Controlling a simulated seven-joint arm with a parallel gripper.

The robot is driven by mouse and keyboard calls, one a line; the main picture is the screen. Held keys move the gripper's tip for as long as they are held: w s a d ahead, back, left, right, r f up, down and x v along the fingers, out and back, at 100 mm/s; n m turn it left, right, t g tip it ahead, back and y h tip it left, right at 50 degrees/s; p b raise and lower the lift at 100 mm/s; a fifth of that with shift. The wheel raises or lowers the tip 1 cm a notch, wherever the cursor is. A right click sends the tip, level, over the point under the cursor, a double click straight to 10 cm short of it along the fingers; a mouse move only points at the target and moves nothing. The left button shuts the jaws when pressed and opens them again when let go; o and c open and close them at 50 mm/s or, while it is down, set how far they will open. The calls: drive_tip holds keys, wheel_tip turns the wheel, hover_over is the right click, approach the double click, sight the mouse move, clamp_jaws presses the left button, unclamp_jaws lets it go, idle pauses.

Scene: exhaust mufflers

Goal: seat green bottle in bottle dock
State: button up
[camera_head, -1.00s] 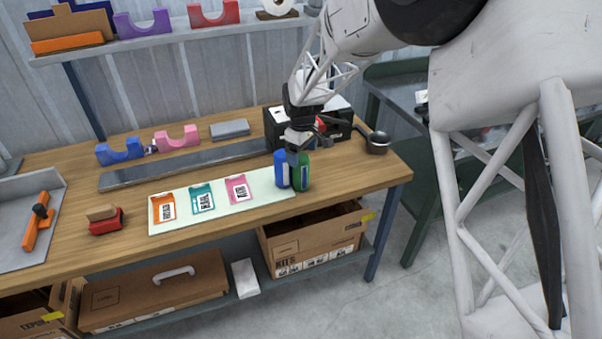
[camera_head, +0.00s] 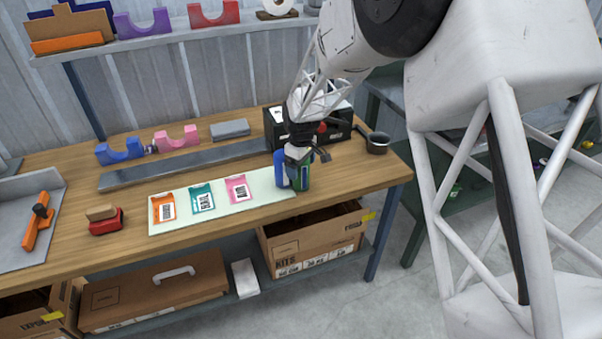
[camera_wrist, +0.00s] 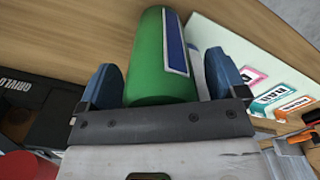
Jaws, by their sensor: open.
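The green bottle (camera_head: 303,182) stands upright at the right end of a pale mat on the bench, close beside a blue bottle (camera_head: 280,168). My gripper (camera_head: 304,158) is down at the green bottle's upper part and hides its top. In the wrist view the green bottle (camera_wrist: 155,60) lies between the two blue finger pads of my gripper (camera_wrist: 167,78), with a blue-and-white label on its right side. The fingers are open, with a gap at least on the left side. I cannot tell which thing is the bottle dock.
The pale mat (camera_head: 266,186) carries orange, teal and pink cards. A black box (camera_head: 335,127) stands just behind the bottles, and a dark cup (camera_head: 377,143) to their right. Blue (camera_head: 119,151) and pink (camera_head: 176,138) cradles stand at the back left. The bench's front edge is close.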

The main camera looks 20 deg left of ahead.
drive_tip(key=shift+c, duration=0.4)
drive_tip(key=c, duration=1.1)
drive_tip(key=shift+r, duration=0.1)
wheel_tip(320, 180, up, 4)
drive_tip(key=shift+f, duration=0.2)
drive_tip(key=s+d, duration=0.3)
drive_tip(key=s, duration=0.1)
drive_tip(key=s+d+r, duration=0.1)
drive_tip(key=s+d, duration=0.2)
drive_tip(key=s, duration=0.1)
drive_tip(key=s+d, duration=0.3)
drive_tip(key=s, duration=0.1)
drive_tip(key=shift+s+d+r, duration=0.15)
drive_tip(key=shift+s+d, duration=0.15)
drive_tip(key=shift+s, duration=0.1)
drive_tip(key=shift+w, duration=0.1)
